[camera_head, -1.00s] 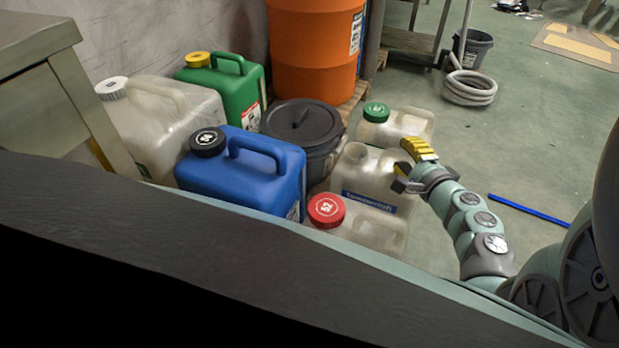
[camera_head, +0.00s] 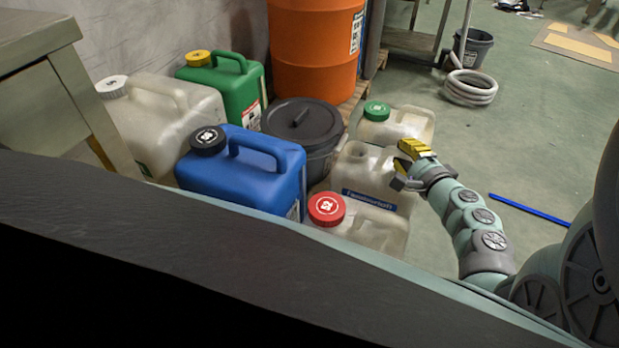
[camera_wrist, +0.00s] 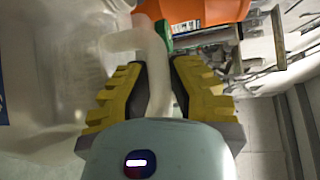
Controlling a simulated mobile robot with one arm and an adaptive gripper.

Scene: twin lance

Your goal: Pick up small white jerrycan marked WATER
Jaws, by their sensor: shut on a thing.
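A whitish translucent jerrycan (camera_head: 362,170) with a blue label band stands among the other canisters in the head view. The lettering on the band is too small to read surely as WATER. My gripper (camera_head: 402,168) is at the can's right upper side. In the wrist view, my gripper (camera_wrist: 160,90) has its yellow ridged fingers closed on either side of the can's pale handle (camera_wrist: 156,60). The can's body (camera_wrist: 45,60) fills the left of that view. Its base is hidden behind the red-capped canister, so I cannot tell whether it touches the floor.
A red-capped canister (camera_head: 375,228) stands in front, a green-capped one (camera_head: 405,124) behind. A blue canister (camera_head: 245,170) and black lidded bucket (camera_head: 300,122) are left. An orange drum (camera_head: 313,50) stands behind. A blue rod (camera_head: 530,209) lies on open floor to the right.

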